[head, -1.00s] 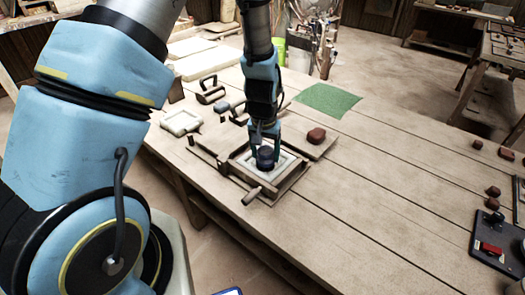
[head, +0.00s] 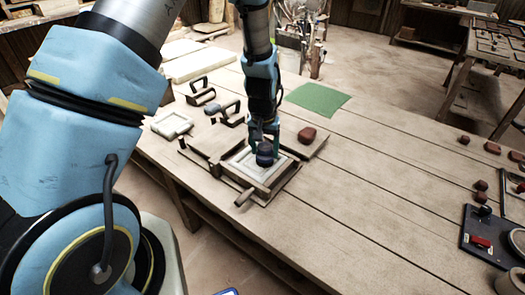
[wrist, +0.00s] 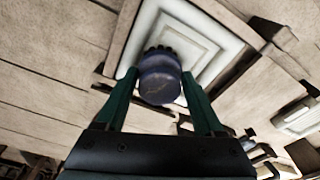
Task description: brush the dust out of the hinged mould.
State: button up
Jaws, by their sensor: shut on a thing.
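The hinged mould (head: 243,167) lies open on the workbench, with a pale stepped recess in a dark wooden frame. It also fills the upper middle of the wrist view (wrist: 210,43). My gripper (head: 264,146) is above the mould, pointing down. Its two green fingers are shut on a brush with a dark blue round handle (wrist: 160,80). Dark bristles show at its far end, over the pale recess. I cannot tell if they touch it. The brush hides part of the recess, and no dust can be made out clearly.
Black-handled tools (head: 200,92) and a pale square frame (head: 171,124) lie left of the mould. A reddish lump (head: 307,134) sits behind it on the right. A green mat (head: 318,98) lies farther back.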

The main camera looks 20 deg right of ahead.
jog(key=shift+w+d, duration=0.1)
jog(key=shift+d, duration=0.05)
jog(key=shift+w+a+f, duration=0.1)
jog(key=shift+w+a, duration=0.05)
jog(key=shift+a, duration=1.15)
jog(key=shift+w, duration=0.1)
notch_tip(320, 180, up, 8)
jog(key=p, duration=0.5)
